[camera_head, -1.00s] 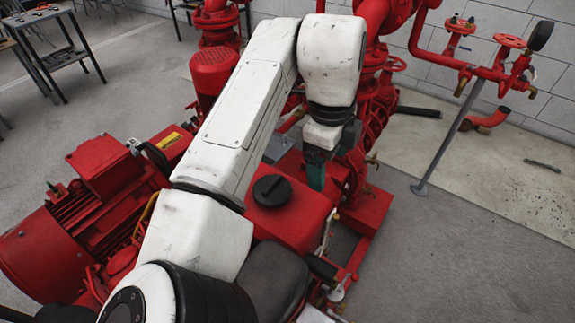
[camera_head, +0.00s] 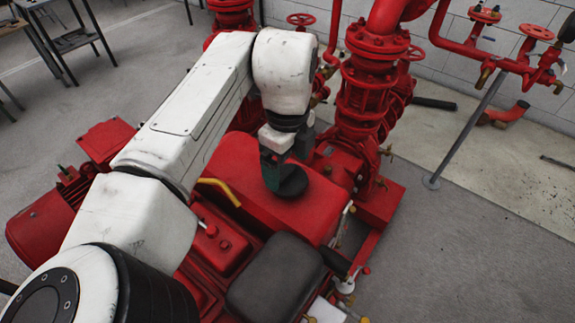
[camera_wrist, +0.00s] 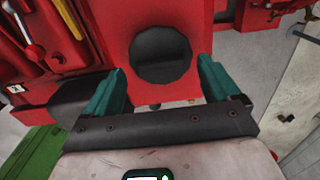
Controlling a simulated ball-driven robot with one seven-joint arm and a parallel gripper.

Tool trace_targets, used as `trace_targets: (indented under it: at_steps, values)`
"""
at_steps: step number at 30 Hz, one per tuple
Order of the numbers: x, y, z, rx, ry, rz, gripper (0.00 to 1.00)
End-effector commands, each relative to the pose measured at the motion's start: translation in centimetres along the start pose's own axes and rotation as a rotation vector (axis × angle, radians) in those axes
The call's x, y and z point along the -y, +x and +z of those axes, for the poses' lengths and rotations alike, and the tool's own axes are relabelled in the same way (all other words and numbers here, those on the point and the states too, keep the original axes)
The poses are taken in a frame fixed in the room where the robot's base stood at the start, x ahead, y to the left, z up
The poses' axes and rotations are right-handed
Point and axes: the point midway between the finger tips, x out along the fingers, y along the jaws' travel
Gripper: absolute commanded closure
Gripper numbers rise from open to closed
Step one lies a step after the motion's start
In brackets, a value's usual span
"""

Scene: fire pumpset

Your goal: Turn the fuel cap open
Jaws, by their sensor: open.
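The fuel cap (camera_head: 293,184) is a round black disc on top of the red fuel tank (camera_head: 315,212). In the wrist view the cap (camera_wrist: 160,54) shows dark and round, just ahead of and between my two teal fingers. My gripper (camera_head: 272,178) points down at the cap in the head view and partly hides its left side. In the wrist view my gripper (camera_wrist: 162,68) is open, with a finger to either side of the cap and visible space between them. I cannot tell the height of the fingertips over the tank.
A black padded block (camera_head: 275,280) lies in front of the tank. A yellow handle (camera_head: 220,190) is to its left. Red pipes and a valve (camera_head: 375,90) stand close behind my gripper. Grey floor at the right (camera_head: 470,250) is clear.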

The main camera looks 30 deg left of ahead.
Motion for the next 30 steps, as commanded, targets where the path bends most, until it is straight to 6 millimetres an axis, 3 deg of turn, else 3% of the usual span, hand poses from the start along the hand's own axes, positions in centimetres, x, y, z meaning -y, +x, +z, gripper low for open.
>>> trace_targets:
  at_steps: [5,14,30]
  values:
    - [0.0,1.3,0.0,0.0,0.0,0.0,0.11]
    - [0.0,1.6,0.0,0.0,0.0,-0.001,0.11]
    - [0.0,1.5,0.0,0.0,0.0,-0.001,0.6]
